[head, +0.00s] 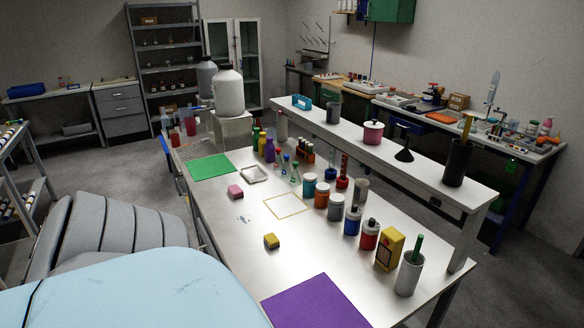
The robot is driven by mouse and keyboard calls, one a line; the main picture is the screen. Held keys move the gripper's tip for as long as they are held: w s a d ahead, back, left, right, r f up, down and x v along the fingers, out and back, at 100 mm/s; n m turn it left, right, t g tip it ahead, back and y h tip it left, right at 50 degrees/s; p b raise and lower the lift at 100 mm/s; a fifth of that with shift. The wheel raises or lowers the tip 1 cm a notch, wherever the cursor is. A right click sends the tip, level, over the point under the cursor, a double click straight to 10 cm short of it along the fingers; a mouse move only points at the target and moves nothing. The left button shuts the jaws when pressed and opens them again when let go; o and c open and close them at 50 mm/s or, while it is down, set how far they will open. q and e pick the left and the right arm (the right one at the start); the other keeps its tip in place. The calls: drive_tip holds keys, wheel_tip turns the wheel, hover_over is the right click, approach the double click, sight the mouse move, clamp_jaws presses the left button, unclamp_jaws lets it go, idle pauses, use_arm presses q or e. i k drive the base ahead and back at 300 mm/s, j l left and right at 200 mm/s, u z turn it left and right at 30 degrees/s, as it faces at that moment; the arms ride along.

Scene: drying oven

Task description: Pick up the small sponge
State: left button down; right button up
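Two small blocks lie on the white bench (315,237). A yellow block (271,241) with a darker side looks like a small sponge and lies on the near part of the bench. A pink block (235,191) lies farther back and to the left; it could also be a sponge or an eraser, I cannot tell. Both lie apart from other objects. Neither of my grippers is in view.
A purple mat (316,303) lies at the near end and a green mat (211,167) at the far left. A yellow outlined square (287,206) is empty. A white tray (254,174) sits behind the pink block. Several bottles and jars line the right side, including a blue jar (352,222).

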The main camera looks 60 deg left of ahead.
sight(271, 240)
drive_tip(key=k+l+u, duration=0.1)
drive_tip(key=u, duration=1.95)
drive_tip(key=i+j+z, duration=0.1)
drive_tip(key=i+j, duration=0.15)
drive_tip(key=i+j+z, duration=0.1)
drive_tip(key=j, duration=0.35)
drive_tip(key=i+j+z, duration=0.1)
drive_tip(key=i+j, duration=0.2)
drive_tip(key=i+j+z, duration=0.1)
drive_tip(key=j, duration=0.4)
drive_tip(key=i, duration=0.05)
